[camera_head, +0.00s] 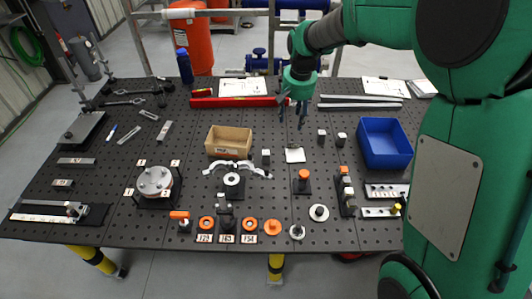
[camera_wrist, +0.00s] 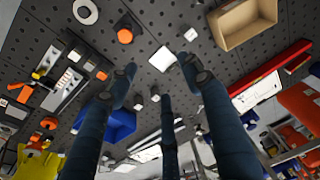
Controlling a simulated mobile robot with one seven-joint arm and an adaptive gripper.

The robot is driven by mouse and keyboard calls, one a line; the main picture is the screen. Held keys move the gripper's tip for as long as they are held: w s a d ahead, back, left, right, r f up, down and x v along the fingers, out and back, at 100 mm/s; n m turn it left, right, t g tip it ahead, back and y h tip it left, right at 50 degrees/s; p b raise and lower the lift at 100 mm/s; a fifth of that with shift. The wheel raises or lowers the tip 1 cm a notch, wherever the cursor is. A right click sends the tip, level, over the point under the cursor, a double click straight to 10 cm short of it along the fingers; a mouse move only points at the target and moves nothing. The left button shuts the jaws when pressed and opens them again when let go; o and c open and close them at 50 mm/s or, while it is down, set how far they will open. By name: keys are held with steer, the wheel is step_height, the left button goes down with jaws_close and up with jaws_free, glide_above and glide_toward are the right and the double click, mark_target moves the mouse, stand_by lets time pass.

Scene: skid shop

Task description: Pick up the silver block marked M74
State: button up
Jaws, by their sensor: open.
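Several small silver blocks stand on the black perforated table: one (camera_head: 266,157) left of the white square pad (camera_head: 294,155), and two close together farther right, a left one (camera_head: 322,135) and a right one (camera_head: 341,140). No M74 mark is legible, so I cannot tell which block bears it. My gripper (camera_head: 293,114) is open and empty, fingers pointing down above the table, behind the pad. In the wrist view my gripper (camera_wrist: 158,76) spreads its dark fingers. The pair of blocks (camera_wrist: 146,98) shows between them, and the single block (camera_wrist: 190,34) near the top.
A cardboard box (camera_head: 228,141) stands left of the pad, and a blue bin (camera_head: 384,143) stands right of the pair. A red bar (camera_head: 238,102) lies behind. An orange-topped post (camera_head: 303,179) and a white curved bracket (camera_head: 237,167) are in front. Bare table surrounds the pad.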

steer(key=w+a+f+p, duration=0.2)
steer(key=w+a+f, duration=0.3)
steer(key=w+f, duration=0.3)
steer(key=g+p, duration=0.2)
steer(key=p, duration=0.1)
glide_above(266, 157)
steer(key=w, duration=0.2)
step_height(266, 157, down, 12)
steer(key=shift+s+a+f, duration=0.1)
steer(key=shift+s+f, duration=0.1)
steer(key=shift+f, duration=0.1)
steer(key=shift+f, duration=4.3)
steer(key=shift+f, duration=0.1)
steer(key=shift+f+p, duration=0.75)
steer(key=shift+f, duration=1.75)
